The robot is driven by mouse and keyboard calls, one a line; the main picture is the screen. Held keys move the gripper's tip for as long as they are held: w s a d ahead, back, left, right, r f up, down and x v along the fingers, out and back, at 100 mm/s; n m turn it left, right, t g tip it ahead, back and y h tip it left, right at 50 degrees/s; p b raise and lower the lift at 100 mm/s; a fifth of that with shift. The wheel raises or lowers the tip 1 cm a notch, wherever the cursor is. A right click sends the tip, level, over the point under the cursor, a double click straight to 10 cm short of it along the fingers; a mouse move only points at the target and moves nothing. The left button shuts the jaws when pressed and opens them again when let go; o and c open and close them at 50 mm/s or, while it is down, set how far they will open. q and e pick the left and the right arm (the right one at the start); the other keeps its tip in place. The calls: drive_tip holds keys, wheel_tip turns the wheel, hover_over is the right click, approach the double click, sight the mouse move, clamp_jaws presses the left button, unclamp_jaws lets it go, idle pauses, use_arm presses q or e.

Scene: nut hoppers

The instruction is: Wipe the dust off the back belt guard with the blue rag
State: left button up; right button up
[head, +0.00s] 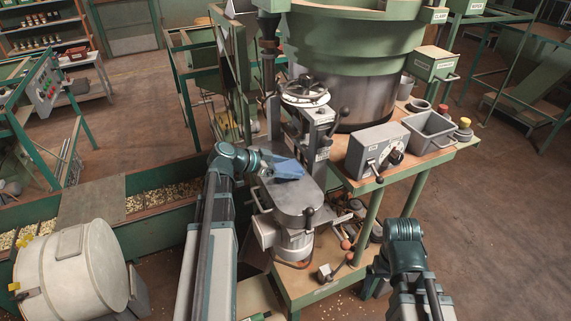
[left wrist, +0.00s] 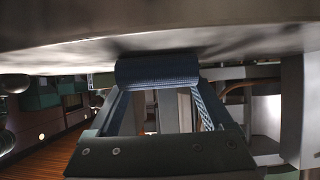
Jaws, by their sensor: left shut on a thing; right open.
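The blue rag (head: 288,169) lies against the far end of a rounded grey metal cover (head: 297,204), which looks like the belt guard. My left gripper (head: 266,164) is shut on the rag, at the cover's left far side. In the left wrist view the rag (left wrist: 158,70) is a rolled blue bundle between the fingers, and it appears to touch the grey metal surface (left wrist: 220,38). I cannot make out dust on the cover. My right gripper (head: 376,274) is open and empty, low at the right, apart from the machine; its fingertips are partly hidden.
A machine column with a handwheel (head: 305,91) stands right behind the cover. A grey control box (head: 377,148) and a grey bin (head: 430,132) sit on the bench at right. A white drum (head: 65,268) is at lower left. Floor at right is clear.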

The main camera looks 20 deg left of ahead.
use_arm(q)
drive_tip(key=shift+s+d, duration=0.1)
drive_tip(key=shift+s+d+r, duration=0.1)
drive_tip(key=shift+s+d, duration=0.95)
drive_tip(key=shift+d, duration=0.2)
drive_tip(key=shift+f, duration=0.2)
drive_tip(key=shift+w+a, duration=0.1)
drive_tip(key=shift+w+a+r, duration=0.15)
drive_tip(key=shift+w+a, duration=0.95)
drive_tip(key=shift+a, duration=0.25)
drive_tip(key=shift+w, duration=0.15)
